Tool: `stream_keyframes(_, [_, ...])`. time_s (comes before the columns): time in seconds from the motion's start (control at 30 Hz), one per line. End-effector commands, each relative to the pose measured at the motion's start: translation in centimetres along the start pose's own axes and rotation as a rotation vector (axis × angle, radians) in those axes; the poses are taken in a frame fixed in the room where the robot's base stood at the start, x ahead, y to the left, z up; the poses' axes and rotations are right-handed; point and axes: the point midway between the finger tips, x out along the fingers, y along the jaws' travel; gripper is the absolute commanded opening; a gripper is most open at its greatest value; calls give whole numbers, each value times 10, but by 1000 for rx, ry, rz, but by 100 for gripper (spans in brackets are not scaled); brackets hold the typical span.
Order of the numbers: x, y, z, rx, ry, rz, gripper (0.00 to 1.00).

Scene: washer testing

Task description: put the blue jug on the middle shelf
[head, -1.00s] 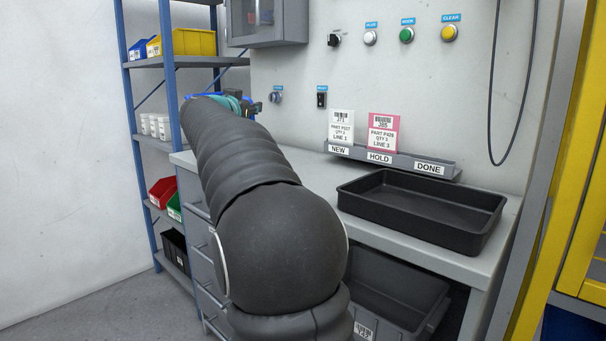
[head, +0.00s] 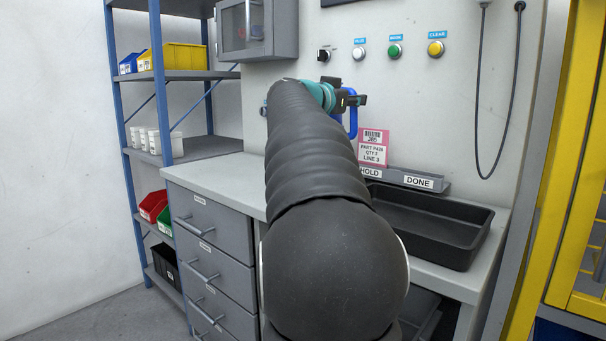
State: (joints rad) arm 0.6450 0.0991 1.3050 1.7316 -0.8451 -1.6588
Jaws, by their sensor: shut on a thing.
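My gripper (head: 350,99) is at the far end of my raised arm, in front of the wall panel and above the bench. It is shut on the blue jug (head: 353,122), which is mostly hidden behind my arm. Only a blue handle-like part shows below the gripper, and a small blue bit shows left of the arm. The jug's tilt cannot be told. The blue-posted rack stands at the left. Its middle shelf (head: 212,147) holds several white containers (head: 150,139) at its left, with bare surface to their right.
Yellow and blue bins (head: 180,57) sit on the shelf above; red and green bins (head: 154,205) sit below. A grey wall cabinet (head: 257,30) juts out right of the rack. The bench (head: 215,178) has a clear left end and a black tray (head: 430,225) at right.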

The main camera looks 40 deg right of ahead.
Motion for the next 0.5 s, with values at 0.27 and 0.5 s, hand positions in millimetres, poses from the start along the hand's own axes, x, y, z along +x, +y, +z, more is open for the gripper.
stream_keyframes(0.27, [-15,-24,21,6,5,-2,0])
stream_keyframes(0.5, [-31,-54,48,6,6,-1,0])
